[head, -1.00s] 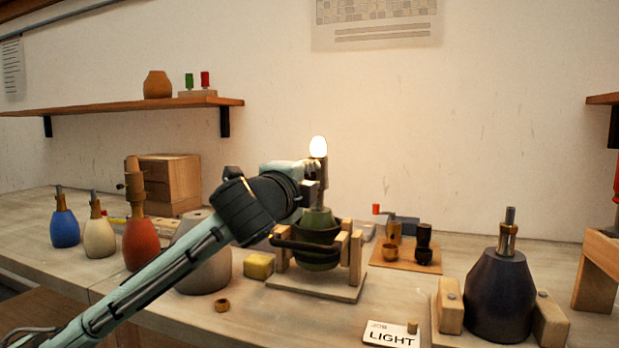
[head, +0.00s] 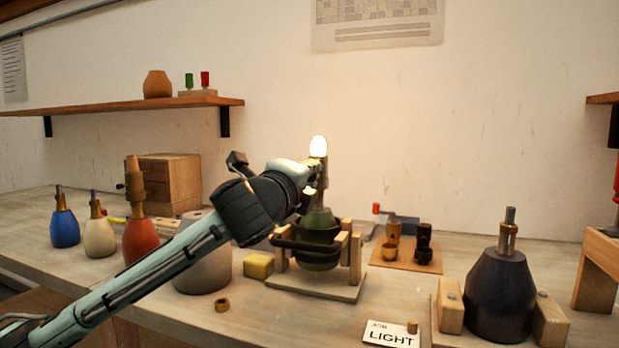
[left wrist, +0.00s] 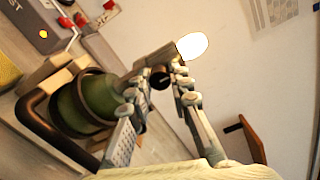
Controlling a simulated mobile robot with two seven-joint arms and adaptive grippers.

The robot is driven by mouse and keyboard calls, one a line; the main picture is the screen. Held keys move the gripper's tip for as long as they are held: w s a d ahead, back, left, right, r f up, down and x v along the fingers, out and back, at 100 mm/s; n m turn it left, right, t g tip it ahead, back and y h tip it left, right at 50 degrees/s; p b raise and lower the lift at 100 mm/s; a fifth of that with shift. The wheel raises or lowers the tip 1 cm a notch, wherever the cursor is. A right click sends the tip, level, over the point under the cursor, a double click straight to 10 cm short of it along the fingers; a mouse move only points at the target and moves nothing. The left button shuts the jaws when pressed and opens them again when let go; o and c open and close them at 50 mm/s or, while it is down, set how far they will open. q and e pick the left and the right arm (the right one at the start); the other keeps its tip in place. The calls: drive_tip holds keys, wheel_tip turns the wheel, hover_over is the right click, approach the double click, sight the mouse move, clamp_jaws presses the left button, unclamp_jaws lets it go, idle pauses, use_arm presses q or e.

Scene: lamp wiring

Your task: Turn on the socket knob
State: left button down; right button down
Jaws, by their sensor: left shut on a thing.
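A green lamp base (head: 318,222) stands upright in a wooden cradle (head: 357,250) with a dark strap around it; it also shows in the left wrist view (left wrist: 84,106). A lit white bulb (head: 318,147) sits on top of its socket (left wrist: 146,70), and glows in the left wrist view (left wrist: 192,46). A small dark round knob (left wrist: 160,77) on the socket's side lies between the fingers of my left gripper (left wrist: 156,92). The gripper is shut on the knob. In the head view, my wrist and arm partly hide the socket. My right gripper is not in view.
A dark purple lamp base (head: 500,290) stands in a wooden holder at right. Blue (head: 65,228), cream (head: 99,238) and red (head: 141,240) bases stand at left. A yellow block (head: 259,265) and a LIGHT card (head: 391,335) lie near the cradle.

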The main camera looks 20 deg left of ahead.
use_arm(q)
drive_tip(key=c, duration=1.4)
unclamp_jaws()
drive_tip(key=shift+o, duration=0.2)
drive_tip(key=s, duration=0.7)
drive_tip(key=shift+s, duration=0.35)
drive_tip(key=shift+f, duration=0.1)
